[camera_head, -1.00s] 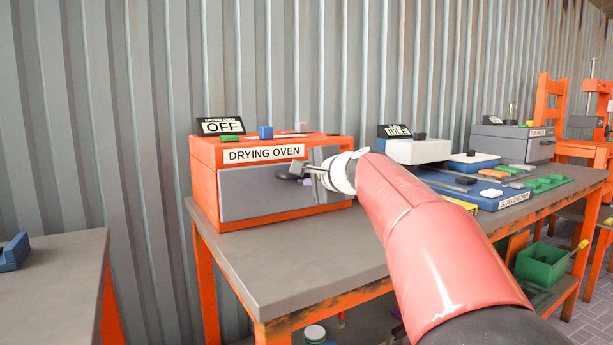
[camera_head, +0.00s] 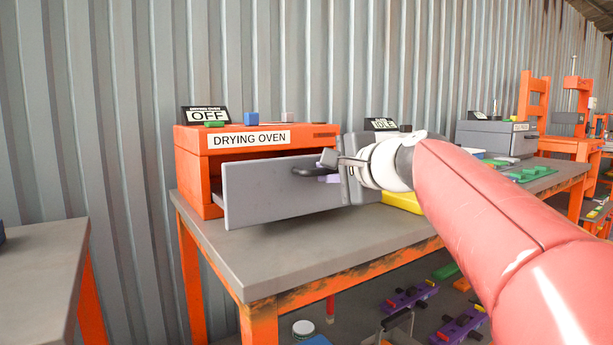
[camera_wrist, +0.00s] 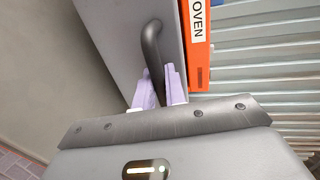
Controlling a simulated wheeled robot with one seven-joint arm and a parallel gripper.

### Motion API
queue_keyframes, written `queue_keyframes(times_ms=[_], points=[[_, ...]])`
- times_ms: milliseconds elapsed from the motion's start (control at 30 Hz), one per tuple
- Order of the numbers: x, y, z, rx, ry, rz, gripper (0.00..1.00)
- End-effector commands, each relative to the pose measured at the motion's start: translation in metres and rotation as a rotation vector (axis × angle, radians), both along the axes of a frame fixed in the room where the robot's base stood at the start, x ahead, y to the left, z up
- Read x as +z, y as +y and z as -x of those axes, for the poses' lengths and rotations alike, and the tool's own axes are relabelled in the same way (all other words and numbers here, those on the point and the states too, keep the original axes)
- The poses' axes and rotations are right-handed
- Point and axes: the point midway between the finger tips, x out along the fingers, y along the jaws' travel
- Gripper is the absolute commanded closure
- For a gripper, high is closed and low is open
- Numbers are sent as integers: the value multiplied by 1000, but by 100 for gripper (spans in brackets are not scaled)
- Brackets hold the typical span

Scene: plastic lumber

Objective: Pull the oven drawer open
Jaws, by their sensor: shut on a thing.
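The orange drying oven (camera_head: 195,150) stands on the grey bench against the corrugated wall. Its grey drawer (camera_head: 265,192) stands out from the oven body, with a dark gap behind the front's top edge. My gripper (camera_head: 330,175) is at the right part of the drawer front, shut on the dark bar handle (camera_head: 303,170). In the wrist view the two pale purple fingers (camera_wrist: 161,92) sit on either side of the lower part of the handle (camera_wrist: 152,42). The drawer's inside is mostly hidden by its front.
A yellow item (camera_head: 402,201) lies right of the drawer, partly behind my arm. The bench top (camera_head: 260,262) in front is clear.

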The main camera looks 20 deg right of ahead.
Motion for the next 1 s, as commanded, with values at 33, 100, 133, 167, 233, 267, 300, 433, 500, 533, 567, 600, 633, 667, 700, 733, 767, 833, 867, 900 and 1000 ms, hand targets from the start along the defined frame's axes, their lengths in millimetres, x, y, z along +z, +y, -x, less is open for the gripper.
queue_keyframes(times_ms=[33,100,133,167,233,267,300,433,500,533,567,600,633,667,700,733,767,833,867,900,1000], points=[[-3,-5,15,-2,-2,1,100],[-2,-11,32,-2,-2,0,100],[-2,-13,39,-2,-1,0,100],[-2,-15,45,-2,-1,0,100],[-1,-19,58,-1,-1,0,100],[-2,-20,63,-1,0,0,100],[-2,-22,68,-1,0,0,100],[-2,-27,81,0,2,1,100],[-1,-28,86,0,2,1,100],[-1,-28,87,0,2,1,100],[-1,-29,88,0,2,1,100],[-1,-29,89,0,2,1,100],[-1,-29,89,0,3,1,100],[-1,-29,89,1,3,1,100],[-1,-29,89,1,3,1,100],[-1,-29,89,1,3,1,100],[-1,-29,89,1,3,1,100],[-1,-29,89,1,3,1,100],[-1,-29,89,1,3,1,100],[-1,-29,89,1,3,1,100],[-1,-29,89,1,3,1,83]])
